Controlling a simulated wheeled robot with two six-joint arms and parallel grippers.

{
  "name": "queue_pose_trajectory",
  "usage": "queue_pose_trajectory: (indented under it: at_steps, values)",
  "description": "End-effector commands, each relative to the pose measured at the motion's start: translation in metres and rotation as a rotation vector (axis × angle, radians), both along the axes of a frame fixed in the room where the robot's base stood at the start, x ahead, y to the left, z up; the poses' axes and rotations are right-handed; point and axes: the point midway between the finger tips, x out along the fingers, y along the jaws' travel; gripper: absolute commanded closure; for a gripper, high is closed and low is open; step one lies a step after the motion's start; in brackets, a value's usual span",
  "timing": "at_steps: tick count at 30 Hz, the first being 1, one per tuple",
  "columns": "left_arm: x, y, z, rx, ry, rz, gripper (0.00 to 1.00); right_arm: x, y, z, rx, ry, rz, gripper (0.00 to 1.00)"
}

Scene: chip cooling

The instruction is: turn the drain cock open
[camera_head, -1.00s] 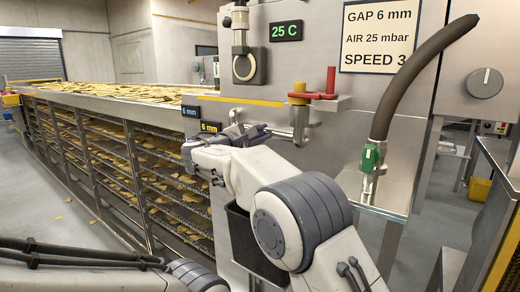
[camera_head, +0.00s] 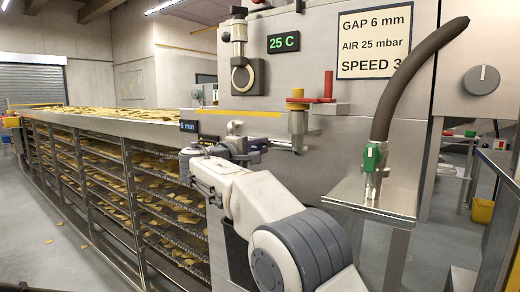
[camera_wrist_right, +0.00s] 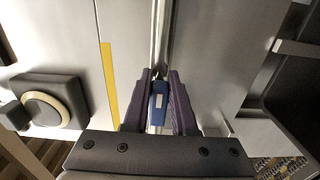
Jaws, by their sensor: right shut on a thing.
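My right gripper (camera_head: 256,147) is at the machine's front face, below its ledge. In the right wrist view my right gripper (camera_wrist_right: 160,95) has its purple fingers shut on a small blue piece (camera_wrist_right: 158,104) with a pale patch. The blue piece sits in line with a thin metal rod (camera_wrist_right: 159,40). The head view hides this piece. A red-handled lever (camera_head: 328,84) with a brass-coloured top stands to the right, its handle upright. A green fitting (camera_head: 374,157) sits at the lower end of a dark hose. I cannot tell which part is the drain cock. My left gripper is out of view.
A long rack conveyor (camera_head: 95,170) with chips fills the left. A black ring-shaped fixture (camera_head: 242,75) hangs above my right gripper. A metal shelf (camera_head: 345,192) juts out below the green fitting. Open floor shows at the lower left.

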Motion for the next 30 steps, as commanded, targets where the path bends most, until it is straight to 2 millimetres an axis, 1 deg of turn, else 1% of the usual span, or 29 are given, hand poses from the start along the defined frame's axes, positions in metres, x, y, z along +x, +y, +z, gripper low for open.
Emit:
queue_pose_trajectory:
  at_steps: [1,7,8,9,10,19,22,26,30]
  values:
    - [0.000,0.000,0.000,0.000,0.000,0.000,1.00,-0.001,0.002,-0.004,0.003,0.006,0.000,1.00]
    - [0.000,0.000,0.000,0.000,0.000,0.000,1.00,-0.001,0.002,-0.004,0.003,0.008,0.000,1.00]
    - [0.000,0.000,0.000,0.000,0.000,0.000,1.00,-0.001,0.002,-0.004,0.003,0.008,0.000,0.71]
    - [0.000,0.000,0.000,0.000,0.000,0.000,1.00,-0.001,0.002,-0.004,0.003,0.008,0.000,0.56]
    - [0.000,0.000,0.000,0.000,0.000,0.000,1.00,0.000,0.002,-0.004,0.002,0.007,0.000,0.45]
    - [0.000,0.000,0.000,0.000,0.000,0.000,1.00,0.000,0.001,-0.002,0.001,0.003,0.000,0.45]
    - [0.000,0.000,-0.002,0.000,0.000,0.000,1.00,-0.004,0.004,-0.002,0.001,0.003,0.001,0.45]
    - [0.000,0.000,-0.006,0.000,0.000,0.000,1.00,-0.019,0.016,-0.002,0.000,0.003,0.004,0.45]
    - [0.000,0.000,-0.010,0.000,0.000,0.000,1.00,-0.043,0.033,-0.002,0.002,0.002,0.004,0.45]
